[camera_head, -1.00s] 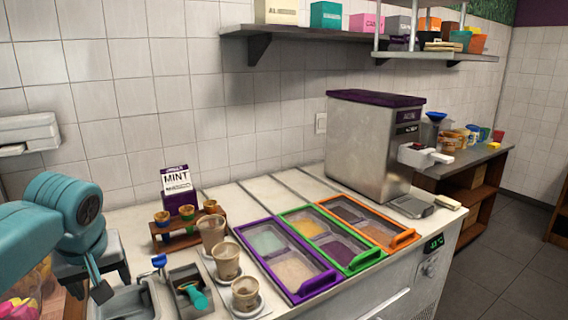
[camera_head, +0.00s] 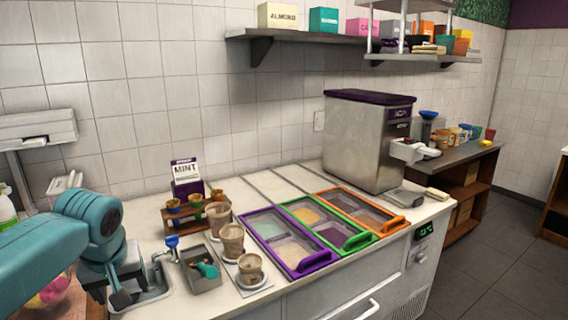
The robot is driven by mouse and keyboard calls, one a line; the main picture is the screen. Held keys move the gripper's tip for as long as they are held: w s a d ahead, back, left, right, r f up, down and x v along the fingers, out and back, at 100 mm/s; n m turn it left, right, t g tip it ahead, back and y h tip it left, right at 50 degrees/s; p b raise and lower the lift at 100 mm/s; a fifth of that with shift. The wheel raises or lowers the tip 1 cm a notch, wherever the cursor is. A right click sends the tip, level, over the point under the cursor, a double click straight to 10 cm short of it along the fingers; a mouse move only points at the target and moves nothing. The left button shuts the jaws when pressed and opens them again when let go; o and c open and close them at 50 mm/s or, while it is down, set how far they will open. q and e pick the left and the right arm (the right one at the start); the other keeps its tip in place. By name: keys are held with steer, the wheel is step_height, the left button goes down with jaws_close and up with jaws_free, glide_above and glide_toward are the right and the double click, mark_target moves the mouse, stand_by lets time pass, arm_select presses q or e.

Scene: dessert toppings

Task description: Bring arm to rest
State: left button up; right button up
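My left arm, teal, comes in from the left edge. Its grey-and-black gripper (camera_head: 120,282) points down over the sink (camera_head: 154,288) at the counter's left end. It holds nothing that I can see, but its fingers are too small and overlapped to tell open from shut.
On the white counter (camera_head: 150,222) are a grey bin with a teal scoop (camera_head: 204,268), several paper cups (camera_head: 231,240), a cone rack (camera_head: 182,222), a mint box (camera_head: 187,178), lidded topping trays (camera_head: 285,243) and a steel machine (camera_head: 366,141). A shelf (camera_head: 300,36) hangs above.

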arm_select(q)
steer(key=s+d+f+m+g+h, duration=0.1)
steer(key=d+f, duration=0.3)
steer(key=f, duration=0.5)
steer(key=d+f+m+h, duration=0.2)
steer(key=d+f, duration=0.2)
steer(key=f, duration=0.5)
steer(key=s+d+f+m+g+h, duration=0.1)
steer(key=d+f, duration=0.3)
steer(key=f, duration=0.5)
steer(key=s+d+f+h, duration=0.1)
steer(key=s+d+f, duration=0.2)
steer(key=s+f, duration=0.5)
steer(key=s+d+f+g+h, duration=0.1)
steer(key=s+d+f, duration=0.2)
steer(key=s+f, duration=0.4)
steer(key=s, duration=0.6)
steer(key=shift+s+f, duration=0.15)
steer(key=shift+f, duration=0.25)
arm_select(e)
steer(key=shift+w+r, duration=0.2)
steer(key=shift+w, duration=0.15)
arm_select(q)
steer(key=shift+d, duration=0.1)
